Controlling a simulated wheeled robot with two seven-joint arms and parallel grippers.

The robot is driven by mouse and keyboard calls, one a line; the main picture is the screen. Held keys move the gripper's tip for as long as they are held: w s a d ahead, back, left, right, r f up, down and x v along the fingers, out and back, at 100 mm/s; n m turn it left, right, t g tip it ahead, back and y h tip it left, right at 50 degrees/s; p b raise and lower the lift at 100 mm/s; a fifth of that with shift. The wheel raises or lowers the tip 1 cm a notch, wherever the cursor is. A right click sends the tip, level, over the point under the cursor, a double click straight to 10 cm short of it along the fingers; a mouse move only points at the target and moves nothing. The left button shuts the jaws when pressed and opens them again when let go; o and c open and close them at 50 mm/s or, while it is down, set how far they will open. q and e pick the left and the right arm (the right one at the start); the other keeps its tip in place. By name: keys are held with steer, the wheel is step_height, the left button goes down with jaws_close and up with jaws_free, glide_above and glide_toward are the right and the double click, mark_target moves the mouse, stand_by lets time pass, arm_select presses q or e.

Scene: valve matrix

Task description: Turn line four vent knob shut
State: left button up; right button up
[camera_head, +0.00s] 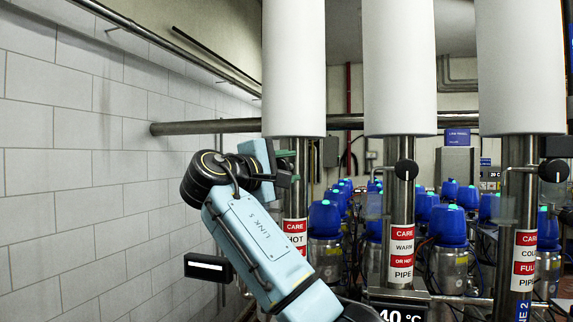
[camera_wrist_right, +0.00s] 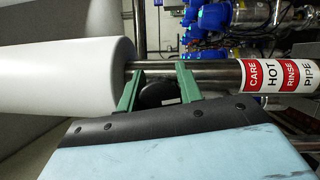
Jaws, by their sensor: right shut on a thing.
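My right gripper (camera_head: 288,168) is at the leftmost steel pipe (camera_head: 296,205), just below its white sleeve. In the right wrist view, its two green fingers (camera_wrist_right: 159,86) stand on either side of a black round knob (camera_wrist_right: 158,95) beside the pipe. The gripper is shut on this knob. The knob's pointer and angle are hidden by the fingers, and I cannot read a line number on this pipe. The pipe's red and white label (camera_wrist_right: 283,75) reads "CARE HOT RINSE PIPE". My left gripper is not in view.
Similar black knobs sit on the middle pipe (camera_head: 406,170) and the right pipe (camera_head: 553,171). A horizontal pipe (camera_head: 200,127) runs behind from the tiled wall (camera_head: 80,150). Several blue-topped valves (camera_head: 324,217) stand behind. Free room lies between the wall and my arm.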

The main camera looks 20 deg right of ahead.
steer(key=shift+f+m+g+y, duration=0.15)
steer(key=shift+m+g+y, duration=0.2)
steer(key=shift+m, duration=0.65)
steer(key=shift+p, duration=0.3)
steer(key=o, duration=1)
steer(key=shift+b+v, duration=1.8)
steer(key=shift+v, duration=4.95)
